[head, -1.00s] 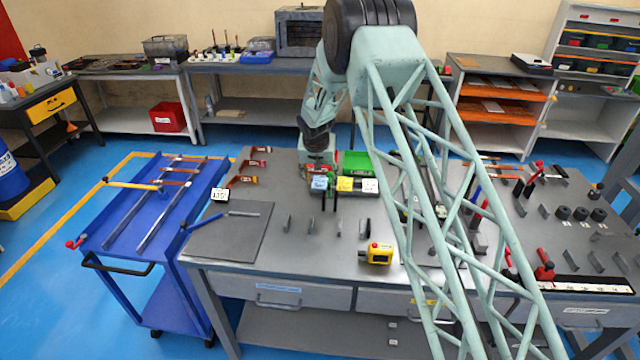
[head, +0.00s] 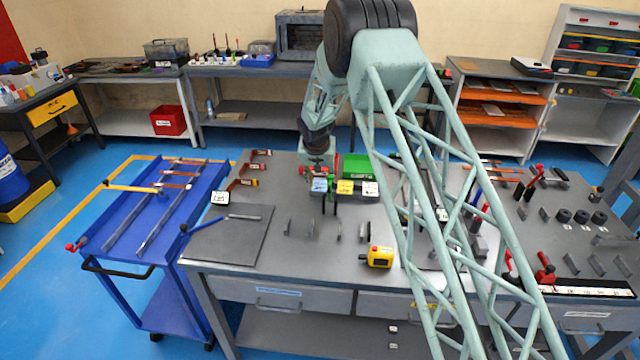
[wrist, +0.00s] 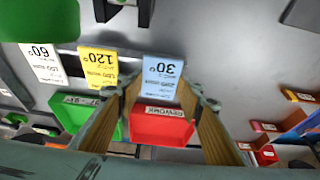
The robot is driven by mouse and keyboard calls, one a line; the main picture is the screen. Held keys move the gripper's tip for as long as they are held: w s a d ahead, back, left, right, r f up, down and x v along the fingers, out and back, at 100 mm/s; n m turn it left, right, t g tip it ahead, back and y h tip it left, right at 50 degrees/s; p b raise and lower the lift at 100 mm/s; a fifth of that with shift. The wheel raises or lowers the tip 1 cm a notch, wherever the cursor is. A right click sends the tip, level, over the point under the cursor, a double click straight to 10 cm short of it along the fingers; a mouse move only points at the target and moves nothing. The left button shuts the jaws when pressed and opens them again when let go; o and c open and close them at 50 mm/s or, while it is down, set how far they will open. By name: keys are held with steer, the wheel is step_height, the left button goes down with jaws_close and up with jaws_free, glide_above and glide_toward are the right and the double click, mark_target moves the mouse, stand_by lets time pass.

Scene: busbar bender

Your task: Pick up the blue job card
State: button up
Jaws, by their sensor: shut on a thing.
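The blue job card (wrist: 162,78) reads "30°" and appears upside down between my fingertips in the wrist view. In the head view the blue card (head: 319,186) is at the left end of a row of three cards on the workbench. My gripper (wrist: 163,88) is shut on the blue card, with one finger at each side of it. In the head view my gripper (head: 318,178) is right at the card, its fingers small and partly hidden. I cannot tell whether the card is clear of its support.
A yellow card (head: 345,187) and a white card (head: 370,188) stand close to the right. A green bin (head: 356,167) is behind them, and a red bin (wrist: 162,126) shows between my fingers. A yellow control box (head: 378,257) sits nearer the bench front.

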mark_target(320, 186)
step_height(320, 186, up, 10)
steer(key=shift+f, duration=0.15)
stand_by(0.5)
steer(key=shift+d, duration=0.1)
stand_by(0.5)
